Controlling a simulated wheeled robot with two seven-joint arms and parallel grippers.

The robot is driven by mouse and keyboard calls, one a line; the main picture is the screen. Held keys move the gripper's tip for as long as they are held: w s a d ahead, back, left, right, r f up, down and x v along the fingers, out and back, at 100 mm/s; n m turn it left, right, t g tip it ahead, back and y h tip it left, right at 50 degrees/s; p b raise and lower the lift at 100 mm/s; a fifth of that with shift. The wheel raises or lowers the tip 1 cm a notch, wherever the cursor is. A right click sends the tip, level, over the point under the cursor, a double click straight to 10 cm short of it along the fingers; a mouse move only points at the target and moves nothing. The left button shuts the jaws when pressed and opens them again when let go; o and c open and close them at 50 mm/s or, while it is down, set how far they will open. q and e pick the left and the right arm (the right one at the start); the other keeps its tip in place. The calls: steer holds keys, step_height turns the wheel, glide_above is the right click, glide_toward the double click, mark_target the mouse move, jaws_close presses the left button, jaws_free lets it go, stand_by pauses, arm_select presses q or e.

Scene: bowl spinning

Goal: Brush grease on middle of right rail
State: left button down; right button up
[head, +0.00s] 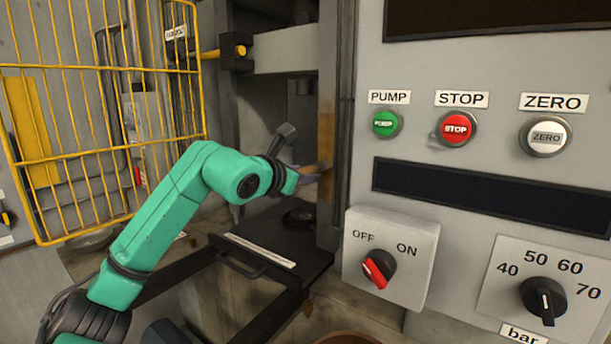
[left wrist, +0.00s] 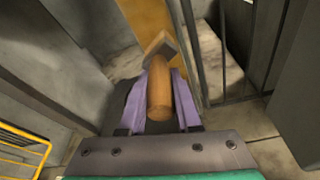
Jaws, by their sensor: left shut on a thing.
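My left gripper (head: 303,178) reaches into the press frame at the end of the teal arm. In the left wrist view its purple fingers (left wrist: 163,84) are shut on the brush (left wrist: 159,98), around its round wooden handle. The right rail (head: 327,115) is the upright with a yellow-brown face; a yellow-brown strip (left wrist: 142,15) shows beyond the brush head in the wrist view. In the head view the brush tip (head: 322,165) is at the rail's lower part; I cannot tell whether it touches. My right gripper is not in view.
A yellow cage door (head: 100,155) stands open at the left. The control panel (head: 480,70) with buttons and a switch box (head: 390,258) is close on the right. A dark plate (head: 275,240) lies below the gripper.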

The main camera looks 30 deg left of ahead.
arm_select(q)
step_height(320, 180, up, 15)
steer(key=p, duration=1.2)
stand_by(0.3)
steer(key=shift+f, duration=0.2)
steer(key=s+a+b, duration=0.1)
steer(key=s+b, duration=0.3)
steer(key=s, duration=0.4)
steer(key=shift+s+b, duration=0.3)
steer(key=shift+b, duration=0.1)
steer(key=shift+a, duration=0.1)
